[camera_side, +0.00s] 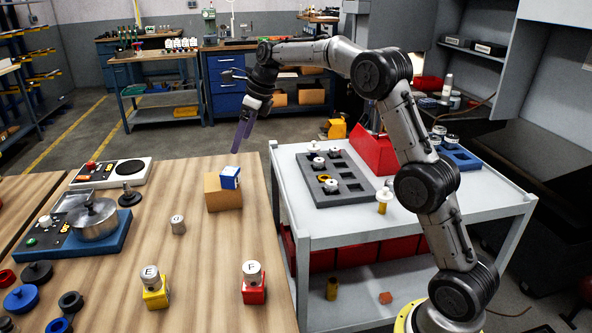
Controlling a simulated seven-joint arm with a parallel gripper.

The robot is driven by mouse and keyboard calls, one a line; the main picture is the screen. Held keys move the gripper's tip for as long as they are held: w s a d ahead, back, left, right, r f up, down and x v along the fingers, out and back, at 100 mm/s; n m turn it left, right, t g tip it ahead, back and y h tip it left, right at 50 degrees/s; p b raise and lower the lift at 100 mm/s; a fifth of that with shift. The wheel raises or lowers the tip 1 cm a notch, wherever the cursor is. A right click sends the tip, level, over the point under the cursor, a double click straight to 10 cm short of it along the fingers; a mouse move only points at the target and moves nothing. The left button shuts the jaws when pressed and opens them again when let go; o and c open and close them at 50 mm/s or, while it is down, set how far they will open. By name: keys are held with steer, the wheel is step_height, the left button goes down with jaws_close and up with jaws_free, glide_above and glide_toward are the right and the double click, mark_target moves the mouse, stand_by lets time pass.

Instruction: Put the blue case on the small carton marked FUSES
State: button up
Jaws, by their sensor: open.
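The small blue case (230,178), with a pale side, rests on top of the brown carton (223,201) near its right end. The carton stands on the wooden table close to its right edge, and no marking can be read on it from here. My gripper (240,136) hangs above and slightly right of the case, fingers pointing down, open and apart from it. The fingers overlap in this view, so the gap between them is hard to see.
A small grey weight (178,224) stands left of the carton. A red block with a weight (253,289) and a yellow one (154,292) stand nearer. A white cart (300,222) stands right of the table.

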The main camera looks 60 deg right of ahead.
steer(key=s+a+r+n, duration=0.2)
steer(key=s+a+n, duration=0.1)
steer(key=s+n, duration=0.3)
steer(key=s+a+r+n+h, duration=0.1)
steer(key=s+a+r+n, duration=0.2)
steer(key=s+n, duration=0.35)
steer(key=s+a+r+n, duration=0.2)
steer(key=s+a+n, duration=0.1)
steer(key=s, duration=0.5)
steer(key=s+a+f+n, duration=0.1)
steer(key=s+f+n, duration=0.3)
steer(key=s+n, duration=0.4)
steer(key=s+a+f+n+t, duration=0.1)
steer(key=s+f+n, duration=0.3)
steer(key=s+n, duration=0.4)
steer(key=s, duration=0.4)
steer(key=shift+a+f+t+h, duration=0.15)
steer(key=shift+t+h, duration=0.15)
steer(key=shift+h, duration=0.1)
